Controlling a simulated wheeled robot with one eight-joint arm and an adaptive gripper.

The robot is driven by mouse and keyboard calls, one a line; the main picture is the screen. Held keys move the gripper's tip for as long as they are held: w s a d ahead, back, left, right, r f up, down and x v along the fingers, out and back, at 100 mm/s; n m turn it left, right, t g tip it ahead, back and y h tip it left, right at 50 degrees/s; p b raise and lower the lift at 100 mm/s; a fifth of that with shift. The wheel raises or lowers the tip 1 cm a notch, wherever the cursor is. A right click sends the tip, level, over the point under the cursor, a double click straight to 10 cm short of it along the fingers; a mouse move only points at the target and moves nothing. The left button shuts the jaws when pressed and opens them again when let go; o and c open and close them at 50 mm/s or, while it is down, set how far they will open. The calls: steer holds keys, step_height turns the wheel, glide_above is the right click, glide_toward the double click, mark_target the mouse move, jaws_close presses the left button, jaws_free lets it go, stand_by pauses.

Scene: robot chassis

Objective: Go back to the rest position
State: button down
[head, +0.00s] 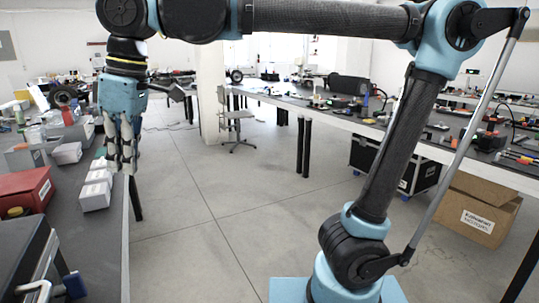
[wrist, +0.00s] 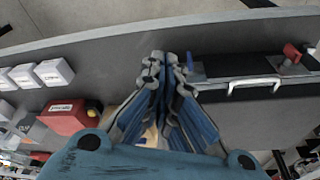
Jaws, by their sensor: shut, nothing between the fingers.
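My gripper (head: 122,168) hangs pointing down at the left of the head view, beside the edge of the left workbench (head: 98,240). Its fingers are together with nothing between them. In the wrist view my gripper (wrist: 160,58) shows its closed fingertips over the grey bench top (wrist: 110,52). In the head view, small white boxes (head: 95,192) stand behind or beside the fingers; the exact gap cannot be told. My arm reaches across the top of the head view from the right.
A red box (head: 27,190) and a dark case (head: 22,262) with a handle are on the left bench. A long bench (head: 350,122) with tools runs along the right. A cardboard box (head: 470,212) is under it. A chair (head: 232,120) stands behind. The middle floor is clear.

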steer(key=w+d+f+m+t, duration=0.1)
steer(key=w+d+f+m, duration=0.4)
steer(key=w+d, duration=0.65)
steer(key=w+d+f+m+t, duration=0.1)
steer(key=w+d+f+m, duration=0.3)
steer(key=w+d+f, duration=0.7)
steer(key=d+f+m+h, duration=0.1)
steer(key=d+f+m, duration=0.2)
steer(key=d+f, duration=0.2)
steer(key=d+f+m, duration=0.3)
steer(key=d+f, duration=0.2)
steer(key=d, duration=0.6)
steer(key=w+d+f+m+h, duration=0.1)
steer(key=d+f+m, duration=0.3)
steer(key=d, duration=0.3)
steer(key=shift+d+f+t+h, duration=0.3)
steer(key=shift+d+f, duration=0.1)
